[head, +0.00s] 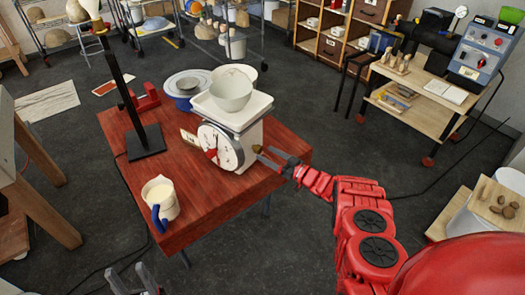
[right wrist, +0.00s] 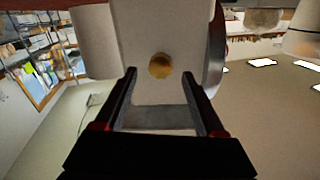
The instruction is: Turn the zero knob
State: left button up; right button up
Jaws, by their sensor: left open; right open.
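The zero knob is a small round brass knob (right wrist: 160,66) on the side of the white kitchen scale (right wrist: 150,30). In the head view the knob (head: 257,149) shows at the right side of the scale (head: 250,140), close to my right fingertips. My right gripper (head: 269,158) is open, with its jaws pointing at the knob. In the right wrist view the knob appears between the tips of the right gripper (right wrist: 159,75), with a gap on both sides; I cannot tell how deep it sits. My left gripper (head: 133,280) is open and empty at the bottom edge.
A pale bowl (head: 232,92) sits on the scale. The red-brown table (head: 185,215) also carries a jug (head: 160,198) with a blue handle, a black lamp stand (head: 145,140), a blue-grey dish (head: 183,83) and a red tool (head: 146,98). The table's front right is clear.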

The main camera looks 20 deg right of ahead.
aim_at(261, 150)
jog(key=shift+w+a+f, duration=0.1)
jog(key=shift+w+a, duration=0.3)
jog(key=shift+w, duration=0.1)
jog(key=shift+x, duration=0.95)
jog(key=shift+c, duration=0.2)
grip_shut()
